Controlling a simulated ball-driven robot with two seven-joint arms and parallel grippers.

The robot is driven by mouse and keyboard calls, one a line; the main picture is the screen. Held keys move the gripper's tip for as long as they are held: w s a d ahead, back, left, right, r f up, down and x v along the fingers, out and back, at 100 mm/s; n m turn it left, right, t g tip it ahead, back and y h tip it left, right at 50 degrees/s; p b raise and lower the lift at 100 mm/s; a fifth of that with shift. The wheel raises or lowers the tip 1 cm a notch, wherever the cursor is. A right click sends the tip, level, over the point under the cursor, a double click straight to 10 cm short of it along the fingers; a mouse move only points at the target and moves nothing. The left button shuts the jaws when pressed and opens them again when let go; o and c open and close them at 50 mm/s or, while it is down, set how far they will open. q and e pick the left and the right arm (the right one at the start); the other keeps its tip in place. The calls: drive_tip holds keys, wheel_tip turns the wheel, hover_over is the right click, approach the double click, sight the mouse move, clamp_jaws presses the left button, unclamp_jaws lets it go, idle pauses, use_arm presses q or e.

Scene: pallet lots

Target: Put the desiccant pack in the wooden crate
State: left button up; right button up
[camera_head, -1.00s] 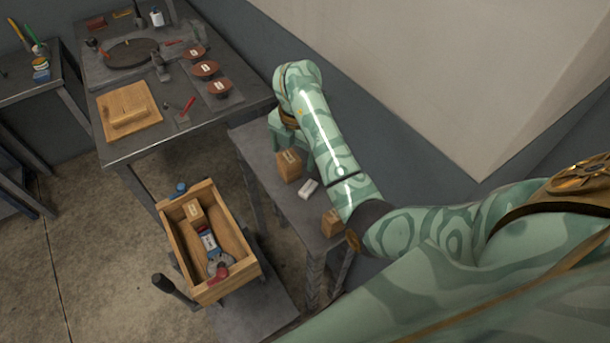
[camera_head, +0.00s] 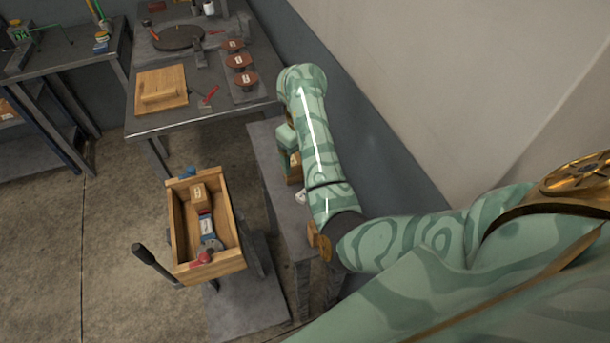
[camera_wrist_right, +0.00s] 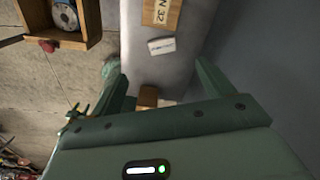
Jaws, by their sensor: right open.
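The desiccant pack appears to be the small white packet (camera_wrist_right: 161,45) lying on the grey bench top in the right wrist view. In the head view only an edge of it (camera_head: 300,196) shows beside my right arm. My right gripper (camera_wrist_right: 160,82) is open and empty, its fingers spread above the bench with the packet beyond the tips. The wooden crate (camera_head: 238,232) stands left of the bench and holds a brown box, a blue-and-white item and a red-ended item. A crate corner (camera_wrist_right: 76,40) shows in the wrist view. My left gripper is out of view.
A brown block marked "N 32" (camera_wrist_right: 161,12) lies beyond the packet. Another brown block (camera_wrist_right: 148,97) is close to the gripper between the fingers. A wall (camera_head: 390,150) rises right of the narrow bench (camera_head: 268,155). A worktable (camera_head: 150,122) with several items stands behind.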

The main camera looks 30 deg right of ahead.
drive_tip(key=b, duration=0.5)
hover_over(302, 189)
drive_tip(key=f, duration=0.9)
drive_tip(key=shift+s, duration=0.25)
drive_tip(key=f+b, duration=0.1)
drive_tip(key=f, duration=0.1)
drive_tip(key=f+b, duration=0.2)
drive_tip(key=f, duration=0.1)
drive_tip(key=shift+w+d, duration=0.1)
drive_tip(key=shift+w, duration=0.1)
drive_tip(key=shift+r, duration=0.25)
drive_tip(key=shift+c, duration=0.7)
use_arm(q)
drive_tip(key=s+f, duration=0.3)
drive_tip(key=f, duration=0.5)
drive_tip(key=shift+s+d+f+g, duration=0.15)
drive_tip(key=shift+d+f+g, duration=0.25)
use_arm(e)
drive_tip(key=c, duration=1)
use_arm(q)
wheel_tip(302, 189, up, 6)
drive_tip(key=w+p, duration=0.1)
drive_tip(key=p, duration=0.5)
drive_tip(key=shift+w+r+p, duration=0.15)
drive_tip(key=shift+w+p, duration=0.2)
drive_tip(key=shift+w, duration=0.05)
use_arm(e)
wheel_tip(302, 189, up, 10)
